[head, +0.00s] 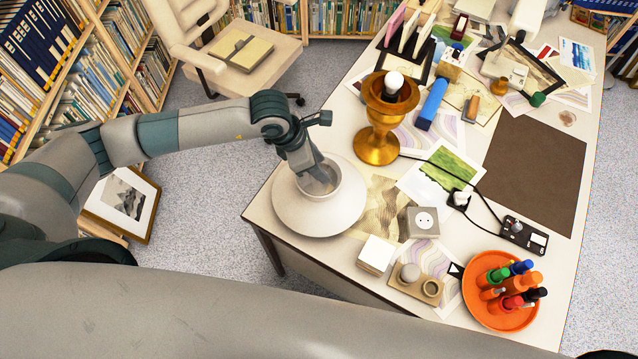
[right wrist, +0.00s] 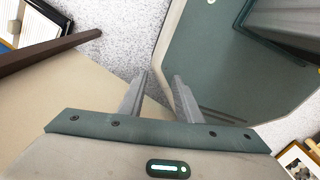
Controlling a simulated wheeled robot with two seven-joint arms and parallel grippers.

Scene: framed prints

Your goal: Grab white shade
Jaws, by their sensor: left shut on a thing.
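The white shade (head: 318,216) is a wide, flared white shape with a narrower collar at its top. It is at the left edge of the white table (head: 462,128). My left gripper (head: 322,183) reaches down into the collar and is shut on the shade; its fingertips are partly hidden there. A gold lamp base (head: 378,148) with a bare bulb (head: 393,82) stands upright behind and to the right of the shade, apart from it. My right gripper (right wrist: 162,78) shows in the right wrist view, its fingers apart with nothing between them.
An orange tray (head: 477,301) with several markers is at the front right. A socket box (head: 422,221), a white block (head: 376,254) and a cable lie near the shade. A brown mat (head: 535,165) is clear. A chair (head: 240,50) stands behind the table.

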